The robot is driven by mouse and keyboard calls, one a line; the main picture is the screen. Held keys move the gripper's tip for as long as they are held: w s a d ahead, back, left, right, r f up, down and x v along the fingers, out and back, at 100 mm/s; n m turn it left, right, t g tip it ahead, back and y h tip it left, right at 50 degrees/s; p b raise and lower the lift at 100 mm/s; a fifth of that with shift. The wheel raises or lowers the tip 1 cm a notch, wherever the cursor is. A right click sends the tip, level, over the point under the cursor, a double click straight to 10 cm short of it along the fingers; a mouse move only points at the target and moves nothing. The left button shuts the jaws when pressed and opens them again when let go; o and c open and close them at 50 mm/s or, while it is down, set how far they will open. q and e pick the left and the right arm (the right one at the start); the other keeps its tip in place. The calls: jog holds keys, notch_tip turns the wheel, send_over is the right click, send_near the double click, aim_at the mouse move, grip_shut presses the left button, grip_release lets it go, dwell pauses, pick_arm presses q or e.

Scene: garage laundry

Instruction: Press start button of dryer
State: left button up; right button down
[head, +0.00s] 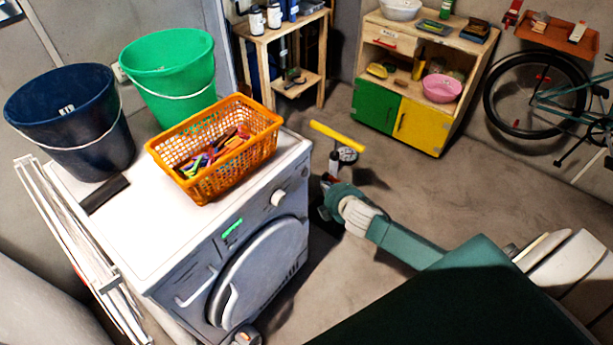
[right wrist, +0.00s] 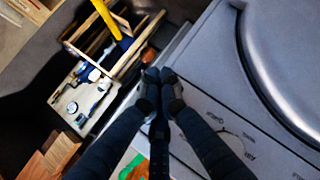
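The dryer (head: 215,262) is white on top, with a grey front, a round door, a lit green display (head: 232,228) and a pale round knob (head: 278,198). I cannot make out the start button clearly. My right gripper (head: 322,207) is just right of the dryer's front, its fingers mostly hidden in the head view. In the right wrist view its two dark fingers (right wrist: 160,78) meet at the tips with nothing between them. They are in front of the panel (right wrist: 205,95), beside the door ring; contact cannot be told. My left gripper is not recognisable.
An orange basket (head: 262,149) of clothespins, a green bucket (head: 165,72) and a dark blue bucket (head: 70,125) stand on the dryer. A white folded rack (head: 75,250) leans at its left. A yellow-handled pump (head: 337,135) stands behind my right gripper. Open floor lies to the right.

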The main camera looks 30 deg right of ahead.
aim_at(305, 173)
jog(key=w, duration=0.1)
jog(key=w+a, duration=0.1)
jog(key=w, duration=0.2)
jog(key=shift+a+b, duration=0.3)
jog(key=shift+a, duration=0.05)
dwell(1.2)
jog(key=shift+w+a, duration=0.15)
jog(key=shift+w, duration=0.2)
jog(key=shift+w+a, duration=0.15)
jog(key=shift+w, duration=0.2)
dwell(0.8)
jog(key=shift+s, duration=0.15)
jog(key=shift+s+d+r+p, duration=0.1)
jog(key=shift+s+d+p, duration=0.25)
jog(key=shift+s, duration=0.25)
